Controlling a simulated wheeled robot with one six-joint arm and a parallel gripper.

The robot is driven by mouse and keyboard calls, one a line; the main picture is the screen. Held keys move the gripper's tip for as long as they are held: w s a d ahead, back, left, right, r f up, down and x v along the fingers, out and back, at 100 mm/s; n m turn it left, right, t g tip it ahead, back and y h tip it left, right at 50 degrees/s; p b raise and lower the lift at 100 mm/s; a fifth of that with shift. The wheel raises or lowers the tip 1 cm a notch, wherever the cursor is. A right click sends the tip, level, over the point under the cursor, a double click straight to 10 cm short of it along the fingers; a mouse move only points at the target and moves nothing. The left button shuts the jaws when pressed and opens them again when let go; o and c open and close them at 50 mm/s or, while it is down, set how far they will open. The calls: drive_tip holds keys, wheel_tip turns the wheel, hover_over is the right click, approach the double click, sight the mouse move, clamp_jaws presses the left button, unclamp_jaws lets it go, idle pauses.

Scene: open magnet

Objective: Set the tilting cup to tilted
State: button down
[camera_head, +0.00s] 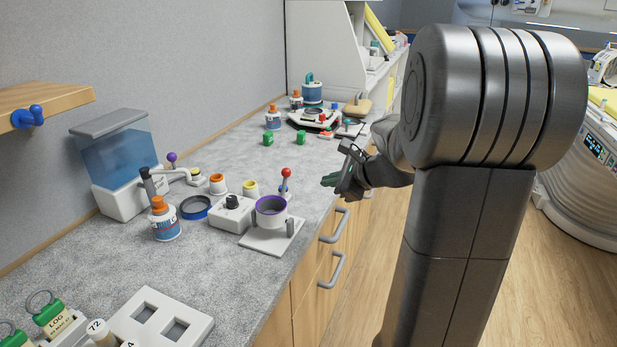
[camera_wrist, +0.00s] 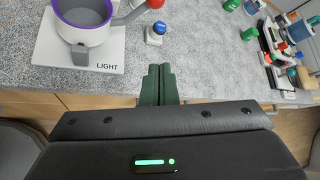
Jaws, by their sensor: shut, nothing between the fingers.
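The tilting cup (camera_head: 271,212) is white with a purple rim and hangs between two grey posts on a white base plate (camera_head: 265,242). It looks upright, with its mouth facing up. In the wrist view the cup (camera_wrist: 84,28) is at the upper left, and its base plate reads "LIGHT". A lever with a red ball (camera_head: 286,171) rises behind the cup; the red ball also shows in the wrist view (camera_wrist: 155,3). My gripper (camera_head: 331,181) is right of the cup, apart from it, near the counter's front edge. Its green fingers (camera_wrist: 158,85) are together and empty.
A white box with a black knob (camera_head: 231,215) stands left of the cup, with a blue ring (camera_head: 196,208) and a bottle (camera_head: 163,222) beyond. Drawer handles (camera_head: 335,228) stick out below the counter edge.

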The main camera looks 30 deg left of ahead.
drive_tip(key=x, duration=1)
drive_tip(key=shift+a, duration=0.25)
drive_tip(key=r, duration=0.1)
drive_tip(key=s+r+p, duration=0.1)
drive_tip(key=s+r, duration=0.1)
drive_tip(key=shift+a+r+p, duration=0.15)
drive_tip(key=shift+a+p, duration=0.15)
drive_tip(key=shift+p, duration=0.05)
